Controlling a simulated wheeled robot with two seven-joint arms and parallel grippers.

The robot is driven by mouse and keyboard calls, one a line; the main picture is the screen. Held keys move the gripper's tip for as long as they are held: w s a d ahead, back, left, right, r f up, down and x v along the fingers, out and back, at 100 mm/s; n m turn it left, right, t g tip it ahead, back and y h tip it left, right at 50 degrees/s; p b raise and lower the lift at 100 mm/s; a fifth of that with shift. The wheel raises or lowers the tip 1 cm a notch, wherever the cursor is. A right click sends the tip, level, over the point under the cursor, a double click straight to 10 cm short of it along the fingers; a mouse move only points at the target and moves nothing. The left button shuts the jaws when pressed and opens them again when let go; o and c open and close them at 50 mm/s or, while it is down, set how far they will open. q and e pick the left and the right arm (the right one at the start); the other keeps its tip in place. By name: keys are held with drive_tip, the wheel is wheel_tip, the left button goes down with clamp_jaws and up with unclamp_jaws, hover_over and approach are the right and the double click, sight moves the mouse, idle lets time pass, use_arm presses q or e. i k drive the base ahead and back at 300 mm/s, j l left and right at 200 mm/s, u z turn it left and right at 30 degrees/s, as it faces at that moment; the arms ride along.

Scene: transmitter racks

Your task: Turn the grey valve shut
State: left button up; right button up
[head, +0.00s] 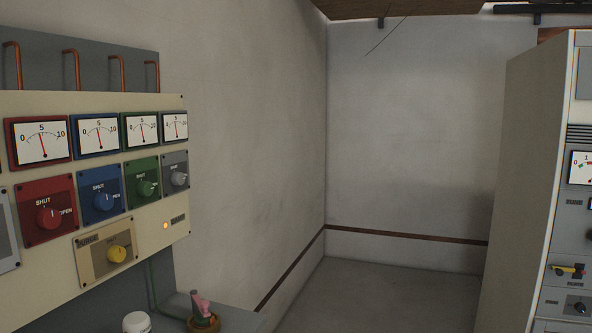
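The grey valve (179,178) is a small round knob on a grey plate, at the right end of a row of valves on the cream panel at the left of the head view. A SHUT label sits above it; its pointer is too small to read. The grey-framed gauge (175,127) above it has its needle near the middle of the scale. Neither of my grippers is in view.
Beside it are green (145,188), blue (101,202) and red (49,216) valves, with a yellow knob (118,254) below. A white round-topped item (137,322) and a pink-and-green object (202,308) stand low in front. A cabinet (530,180) stands right; the floor (390,285) between is clear.

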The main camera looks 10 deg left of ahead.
sight(176, 178)
drive_tip(key=i+l+z, duration=0.15)
drive_tip(key=i, duration=0.65)
drive_tip(key=i+l+z, duration=0.1)
drive_tip(key=i, duration=0.7)
drive_tip(key=i+l+u, duration=0.1)
drive_tip(key=i+u, duration=0.35)
drive_tip(key=i+l+u, duration=0.2)
drive_tip(key=u, duration=0.25)
drive_tip(key=i+l+u, duration=0.3)
drive_tip(key=u, duration=0.15)
drive_tip(key=i+l+u, duration=0.2)
drive_tip(key=l+u, duration=0.25)
drive_tip(key=i+l+u, duration=0.15)
drive_tip(key=l+u, duration=0.4)
drive_tip(key=l, duration=0.3)
drive_tip(key=i, duration=0.05)
